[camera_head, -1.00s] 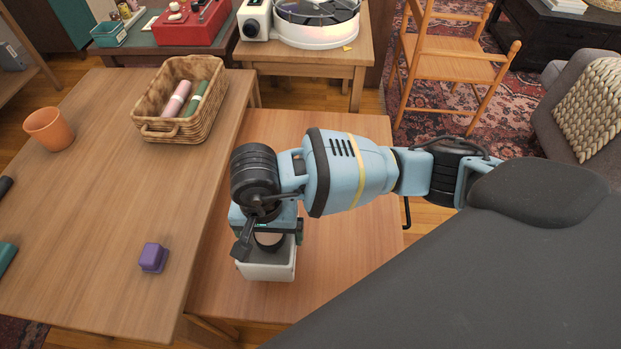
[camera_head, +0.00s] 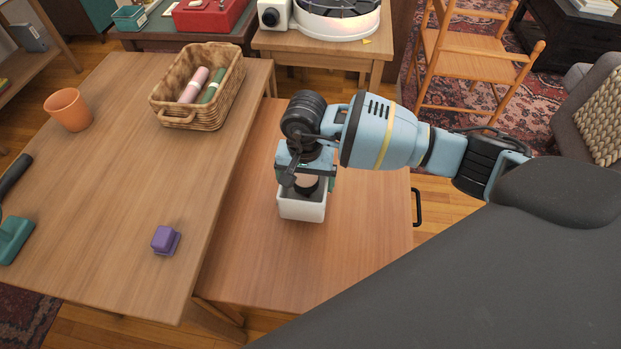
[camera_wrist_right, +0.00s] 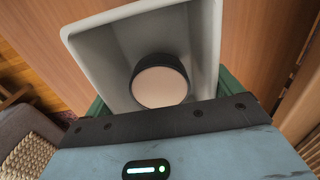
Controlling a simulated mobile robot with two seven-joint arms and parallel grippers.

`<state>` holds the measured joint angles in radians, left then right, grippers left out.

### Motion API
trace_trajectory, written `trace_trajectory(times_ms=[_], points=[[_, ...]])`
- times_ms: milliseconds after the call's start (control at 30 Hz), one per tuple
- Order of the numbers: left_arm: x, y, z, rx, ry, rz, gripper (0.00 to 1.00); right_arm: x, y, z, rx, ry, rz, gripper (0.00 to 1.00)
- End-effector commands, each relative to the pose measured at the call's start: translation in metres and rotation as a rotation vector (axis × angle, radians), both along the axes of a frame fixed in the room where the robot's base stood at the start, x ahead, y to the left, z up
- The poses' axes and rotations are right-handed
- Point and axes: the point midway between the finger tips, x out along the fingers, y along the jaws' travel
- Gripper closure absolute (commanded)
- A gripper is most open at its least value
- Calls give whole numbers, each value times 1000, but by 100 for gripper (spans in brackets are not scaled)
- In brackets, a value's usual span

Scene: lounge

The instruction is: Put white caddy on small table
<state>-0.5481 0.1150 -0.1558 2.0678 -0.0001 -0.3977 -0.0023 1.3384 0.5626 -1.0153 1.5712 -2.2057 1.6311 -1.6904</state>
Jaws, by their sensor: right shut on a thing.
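The white caddy (camera_head: 302,208) is an open box over the lower wooden table (camera_head: 260,265) on the right. My right gripper (camera_head: 306,178) is above it, shut on its near wall in the right wrist view. The wrist view looks into the caddy (camera_wrist_right: 92,35). A dark round object with a pale flat top (camera_wrist_right: 160,86) shows inside it. The caddy looks about level; I cannot tell whether it touches the table top. The gripper's fingertips are largely hidden. My left gripper is not in view.
The larger table (camera_head: 120,180) at left holds a wicker basket (camera_head: 180,117), an orange cup (camera_head: 68,110), a purple block (camera_head: 165,240) and a teal tool (camera_head: 12,238). A small wooden table (camera_head: 320,50) at the back carries a white round machine (camera_head: 340,25). A wooden chair (camera_head: 465,65) stands behind right.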

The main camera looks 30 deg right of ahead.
Motion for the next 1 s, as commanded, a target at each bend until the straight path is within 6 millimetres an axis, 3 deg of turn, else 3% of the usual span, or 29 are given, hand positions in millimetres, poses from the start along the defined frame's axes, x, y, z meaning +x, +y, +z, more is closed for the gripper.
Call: trace_trajectory(times_ms=[500,800,1000], points=[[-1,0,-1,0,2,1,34,18,-22,-1,0,-1,-2,37],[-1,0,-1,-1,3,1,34,17,-20,-33,2,-1,0,37],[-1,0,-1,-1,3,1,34,17,-20,-37,1,-2,1,37]])
